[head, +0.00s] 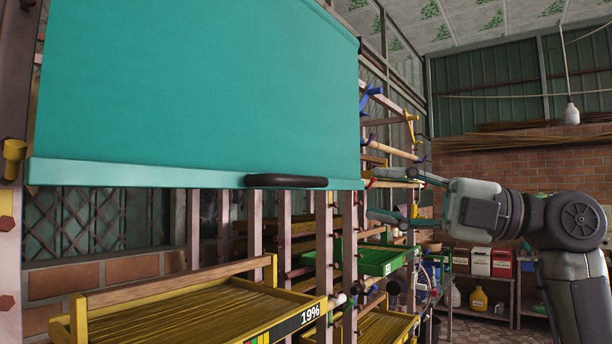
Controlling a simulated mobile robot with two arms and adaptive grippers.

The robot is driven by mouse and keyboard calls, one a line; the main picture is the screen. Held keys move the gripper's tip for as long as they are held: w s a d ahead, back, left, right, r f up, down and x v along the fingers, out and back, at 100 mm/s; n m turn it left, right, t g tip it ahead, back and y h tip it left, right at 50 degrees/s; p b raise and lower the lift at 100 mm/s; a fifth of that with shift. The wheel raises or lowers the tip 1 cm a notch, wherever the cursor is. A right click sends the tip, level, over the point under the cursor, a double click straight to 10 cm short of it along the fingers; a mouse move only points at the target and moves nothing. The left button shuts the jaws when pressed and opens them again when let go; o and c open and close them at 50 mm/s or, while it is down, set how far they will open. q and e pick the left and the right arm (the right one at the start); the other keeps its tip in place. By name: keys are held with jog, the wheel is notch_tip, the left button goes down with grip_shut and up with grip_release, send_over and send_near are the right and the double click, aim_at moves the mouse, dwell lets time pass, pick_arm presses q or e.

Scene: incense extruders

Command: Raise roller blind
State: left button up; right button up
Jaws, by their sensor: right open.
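The teal roller blind (200,85) hangs partly lowered in the upper left of the head view. Its lighter bottom bar (120,174) carries a dark, rounded handle (287,181) right of the bar's middle. The blind's top edge is out of the picture. My right gripper (388,196) is open and empty, its fingers pointing left, just right of the bar's right end. It appears apart from the handle; whether a fingertip touches the bar's end I cannot tell. My left gripper is not in view.
Below the blind, a rack of wooden posts holds yellow trays of sticks (200,318), one marked 19%, and a green tray (378,260). Colored pegs (388,147) stick out right of the blind. Shelves with boxes (491,262) stand at the back right.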

aim_at(309, 183)
jog(key=p+x, duration=0.3)
jog(key=x, duration=0.7)
jog(key=shift+r, duration=0.15)
jog(key=shift+w+a, duration=0.2)
jog(key=shift+a, duration=0.35)
grip_shut()
